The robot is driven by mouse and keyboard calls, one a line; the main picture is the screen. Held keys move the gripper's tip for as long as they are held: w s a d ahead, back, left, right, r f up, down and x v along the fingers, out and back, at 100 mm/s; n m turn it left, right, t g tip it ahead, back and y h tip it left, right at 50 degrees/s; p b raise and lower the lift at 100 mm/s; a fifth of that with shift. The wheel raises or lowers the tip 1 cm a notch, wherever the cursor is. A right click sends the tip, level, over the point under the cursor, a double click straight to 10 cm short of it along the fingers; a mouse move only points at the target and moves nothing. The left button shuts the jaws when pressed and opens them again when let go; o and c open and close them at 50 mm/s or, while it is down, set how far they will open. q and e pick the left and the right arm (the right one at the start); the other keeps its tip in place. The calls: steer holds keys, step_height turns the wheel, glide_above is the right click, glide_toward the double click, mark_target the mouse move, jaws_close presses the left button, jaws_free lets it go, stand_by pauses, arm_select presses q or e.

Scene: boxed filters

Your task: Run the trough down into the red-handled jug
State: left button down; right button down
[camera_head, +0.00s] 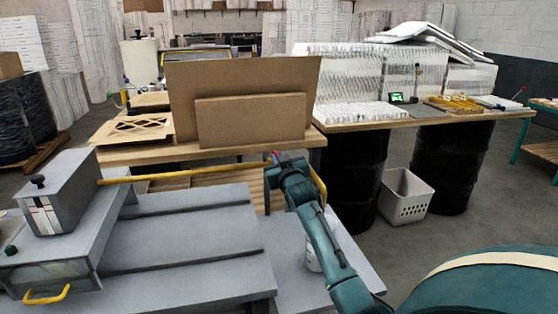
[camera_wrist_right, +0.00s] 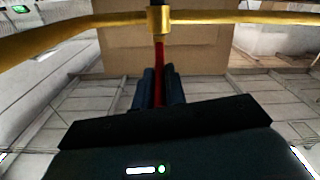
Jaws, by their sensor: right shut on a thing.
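A yellow pipe (camera_head: 185,175) runs from a grey box (camera_head: 62,192) on the grey machine to my right gripper (camera_head: 272,160), then bends down behind my arm. In the right wrist view the pipe (camera_wrist_right: 80,30) crosses the top and carries a brass valve (camera_wrist_right: 158,20) with a red lever (camera_wrist_right: 159,75). My right gripper (camera_wrist_right: 158,88) is shut on this lever. A whitish container (camera_head: 313,256) stands on the lower grey surface, mostly hidden by my right arm; I see no red handle on it. I cannot tell which part is the trough. My left gripper is out of view.
The grey stepped machine top (camera_head: 190,225) fills the lower left. Behind it is a wooden bench (camera_head: 200,152) with cardboard panels (camera_head: 250,120). A white basket (camera_head: 405,197) stands on the floor by black drums (camera_head: 455,165). Floor to the right is open.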

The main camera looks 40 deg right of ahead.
steer(key=c, duration=1.5)
jaws_free()
steer(key=shift+o, duration=0.2)
steer(key=b+v, duration=0.1)
steer(key=v, duration=1.2)
steer(key=shift+s, duration=0.1)
